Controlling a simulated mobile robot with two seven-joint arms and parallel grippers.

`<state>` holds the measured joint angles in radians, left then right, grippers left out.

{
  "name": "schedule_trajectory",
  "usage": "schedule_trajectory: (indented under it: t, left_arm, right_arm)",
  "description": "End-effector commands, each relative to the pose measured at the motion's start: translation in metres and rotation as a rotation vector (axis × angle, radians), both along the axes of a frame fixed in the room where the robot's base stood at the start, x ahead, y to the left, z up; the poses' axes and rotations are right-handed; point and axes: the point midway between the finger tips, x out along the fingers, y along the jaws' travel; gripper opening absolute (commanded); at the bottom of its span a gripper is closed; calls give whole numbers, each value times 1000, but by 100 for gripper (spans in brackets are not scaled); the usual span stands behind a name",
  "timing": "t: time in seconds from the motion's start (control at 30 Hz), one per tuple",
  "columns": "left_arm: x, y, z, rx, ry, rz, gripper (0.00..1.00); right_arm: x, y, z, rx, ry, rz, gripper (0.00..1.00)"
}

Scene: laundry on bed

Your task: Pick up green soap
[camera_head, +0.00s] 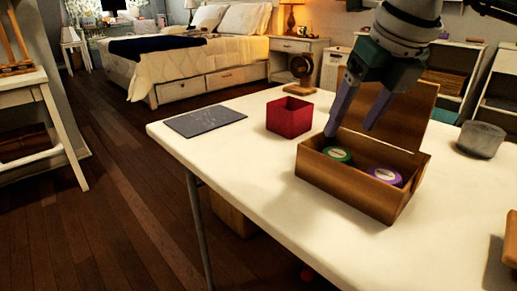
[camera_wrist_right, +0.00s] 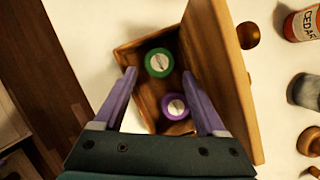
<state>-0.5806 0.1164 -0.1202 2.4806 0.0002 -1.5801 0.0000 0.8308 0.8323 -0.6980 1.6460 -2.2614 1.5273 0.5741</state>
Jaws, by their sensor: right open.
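The green soap (camera_head: 338,154) is a round green disc with a pale label, lying in an open wooden box (camera_head: 349,187) on the white table. A purple disc (camera_head: 385,175) lies beside it on the right in the same box. My right gripper (camera_head: 350,131) is open and empty, above the box with its fingers pointing down. In the right wrist view, the green soap (camera_wrist_right: 159,62) lies just beyond the fingertips, and the purple disc (camera_wrist_right: 175,106) is between the fingers (camera_wrist_right: 160,72). My left gripper is not in view.
The box's raised lid (camera_head: 398,113) stands behind my right gripper. A red cube-shaped container (camera_head: 290,117), a dark flat mat (camera_head: 205,121) and a grey round object (camera_head: 481,139) are on the table (camera_head: 240,160). A CEDAR-labelled container (camera_wrist_right: 302,24) shows in the wrist view. The table's front left is clear.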

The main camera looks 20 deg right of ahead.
Motion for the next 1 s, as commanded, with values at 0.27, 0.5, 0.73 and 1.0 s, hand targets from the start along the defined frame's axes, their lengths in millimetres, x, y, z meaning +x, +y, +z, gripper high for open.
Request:
schedule_trajectory:
  t: [0.27,0.5,0.73,1.0]
  left_arm:
    - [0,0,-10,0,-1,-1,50]
    - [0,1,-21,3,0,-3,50]
    - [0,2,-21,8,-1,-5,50]
    - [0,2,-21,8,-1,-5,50]
  right_arm:
    - [11,0,-30,3,2,2,73]
    - [24,-2,-63,4,2,3,73]
    - [26,-2,-66,3,-1,5,73]
    - [26,-2,-65,3,0,5,50]
